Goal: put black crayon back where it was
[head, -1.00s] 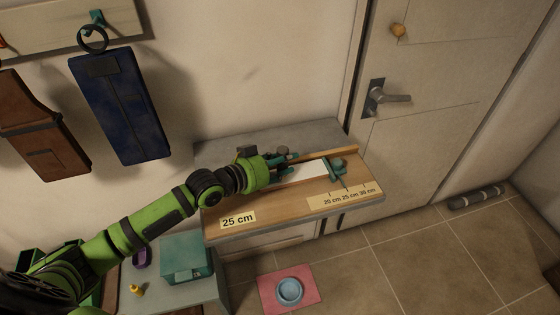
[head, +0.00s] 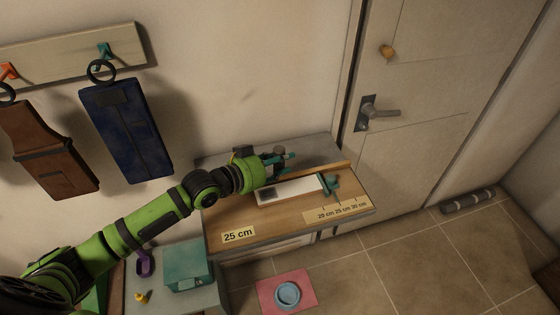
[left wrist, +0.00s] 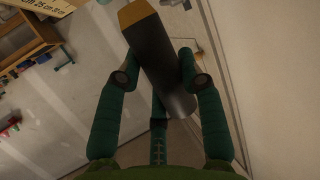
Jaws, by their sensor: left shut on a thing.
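My left gripper (head: 284,158) is shut on the black crayon and holds it above the far part of the wooden board. In the left wrist view the black crayon (left wrist: 158,62) is a thick dark cylinder with a yellow-orange end, pinched between the two green fingers (left wrist: 160,80). In the head view only a small dark part of the crayon (head: 279,150) shows at the fingers. A white strip (head: 298,187) with a dark patch at its left end lies on the board (head: 222,218) below the gripper. My right gripper is not in view.
A teal stop (head: 331,184) sits at the strip's right end. Labels reading 25 cm (head: 238,235) and a scale (head: 337,212) lie on the board. A teal box (head: 187,265) stands on a lower surface at the left. A door (head: 425,90) stands behind at right.

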